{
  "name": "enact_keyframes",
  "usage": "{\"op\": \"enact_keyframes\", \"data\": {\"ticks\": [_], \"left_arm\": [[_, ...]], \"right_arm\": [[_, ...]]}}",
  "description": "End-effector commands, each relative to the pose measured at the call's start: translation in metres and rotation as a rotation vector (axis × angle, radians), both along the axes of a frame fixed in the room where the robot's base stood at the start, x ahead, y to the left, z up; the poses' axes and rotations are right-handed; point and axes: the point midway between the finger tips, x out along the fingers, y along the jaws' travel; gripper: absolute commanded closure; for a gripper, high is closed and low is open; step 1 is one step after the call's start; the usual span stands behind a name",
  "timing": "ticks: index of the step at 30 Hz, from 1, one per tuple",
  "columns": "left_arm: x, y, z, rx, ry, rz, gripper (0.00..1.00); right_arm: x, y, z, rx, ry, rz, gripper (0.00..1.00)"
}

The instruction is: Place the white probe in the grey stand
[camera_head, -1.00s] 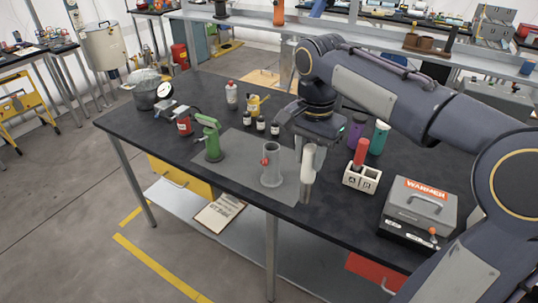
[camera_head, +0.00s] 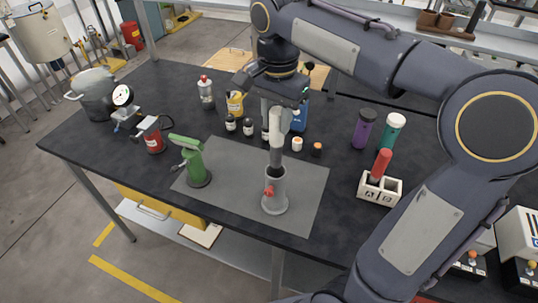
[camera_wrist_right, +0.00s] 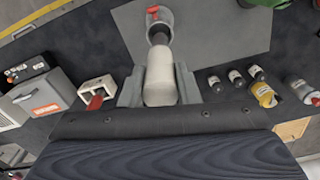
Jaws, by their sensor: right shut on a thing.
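The white probe (camera_head: 279,122) hangs upright with its grey lower end down. My right gripper (camera_head: 273,112) is shut on its white upper part; the wrist view shows the probe (camera_wrist_right: 161,78) between the two fingers (camera_wrist_right: 159,90). The grey stand (camera_head: 275,190), an upright tube with a red knob on its side, is on the grey mat directly under the probe. In the wrist view the probe's dark tip overlaps the mouth of the stand (camera_wrist_right: 160,17). I cannot tell whether the tip is inside the mouth or just above it. My left gripper is out of view.
A green stand-like device (camera_head: 193,163) is left of the grey stand on the mat (camera_head: 305,205). Small bottles (camera_head: 248,126) and a yellow bottle (camera_head: 235,104) are behind. A white holder (camera_head: 379,190) with a red-handled item is to the right.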

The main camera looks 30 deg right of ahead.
Motion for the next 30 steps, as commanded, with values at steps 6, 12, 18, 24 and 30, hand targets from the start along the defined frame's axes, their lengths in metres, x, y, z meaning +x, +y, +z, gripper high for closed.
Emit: {"op": "enact_keyframes", "data": {"ticks": [6,12,18,24,30], "left_arm": [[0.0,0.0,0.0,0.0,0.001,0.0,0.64],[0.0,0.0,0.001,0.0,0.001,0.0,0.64],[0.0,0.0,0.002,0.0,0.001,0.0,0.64],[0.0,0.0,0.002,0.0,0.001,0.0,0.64],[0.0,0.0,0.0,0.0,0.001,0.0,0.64]], "right_arm": [[0.0,0.0,-0.036,0.0,0.002,-0.001,1.0],[-0.001,0.0,-0.059,-0.001,0.005,0.0,1.0],[0.0,0.0,-0.078,0.0,0.002,-0.001,1.0],[0.0,0.0,-0.078,0.0,0.0,-0.001,1.0],[0.0,0.0,-0.08,0.0,0.0,0.0,0.65]]}}
